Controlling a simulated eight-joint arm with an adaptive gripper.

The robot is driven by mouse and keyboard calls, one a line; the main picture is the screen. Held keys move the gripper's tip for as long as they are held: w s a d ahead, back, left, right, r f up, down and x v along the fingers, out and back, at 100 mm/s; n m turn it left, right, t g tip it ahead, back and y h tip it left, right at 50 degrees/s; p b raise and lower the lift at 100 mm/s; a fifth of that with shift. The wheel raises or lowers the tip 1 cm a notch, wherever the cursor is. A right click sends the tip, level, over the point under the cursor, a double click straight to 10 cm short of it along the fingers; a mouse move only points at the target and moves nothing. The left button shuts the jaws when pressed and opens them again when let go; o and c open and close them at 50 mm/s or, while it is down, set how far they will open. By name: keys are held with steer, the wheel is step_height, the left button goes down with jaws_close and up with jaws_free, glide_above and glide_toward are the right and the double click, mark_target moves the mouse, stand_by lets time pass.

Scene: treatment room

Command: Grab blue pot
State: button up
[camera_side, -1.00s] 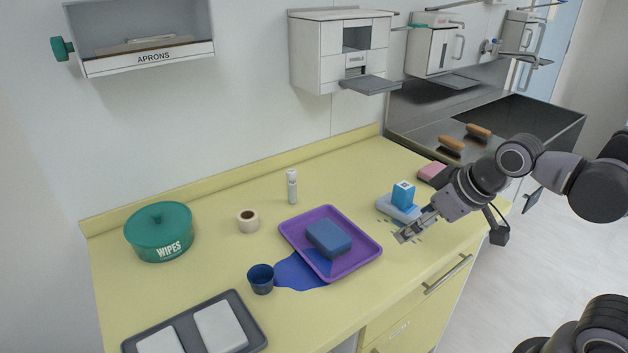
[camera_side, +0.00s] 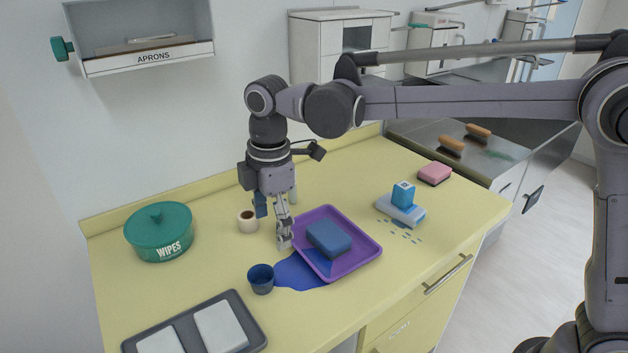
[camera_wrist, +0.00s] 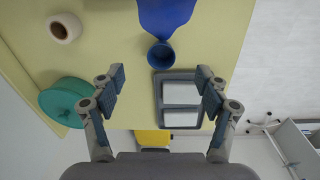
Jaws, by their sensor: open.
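The blue pot (camera_side: 261,279) is a small dark blue cup standing upright on the yellow counter, at the edge of a blue spill (camera_side: 297,272). In the wrist view the pot (camera_wrist: 161,54) shows its open mouth, near the picture's centre line and ahead of the fingertips. My gripper (camera_side: 283,241) points down above the counter, behind the pot and beside the purple tray. In the wrist view my gripper (camera_wrist: 161,82) has its fingers wide apart with nothing between them. The pot is apart from both fingers.
A purple tray (camera_side: 366,250) with a blue sponge (camera_side: 328,238) lies right of the pot. A grey tray (camera_side: 257,334) with white items is in front. A tape roll (camera_side: 247,221) and a green wipes tub (camera_side: 160,233) stand left. Bare counter (camera_side: 215,262) lies left of the pot.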

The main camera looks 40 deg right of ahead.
mark_target(261, 274)
steer(key=shift+n+g, duration=0.3)
steer(key=shift+n, duration=0.5)
steer(key=a+f, duration=0.1)
steer(key=f, duration=0.3)
steer(key=a+f, duration=0.1)
steer(key=f, duration=0.3)
steer(key=a+f, duration=0.1)
steer(key=f, duration=0.3)
steer(key=shift+w+f, duration=0.1)
steer(key=shift+w, duration=0.15)
steer(key=c, duration=0.9)
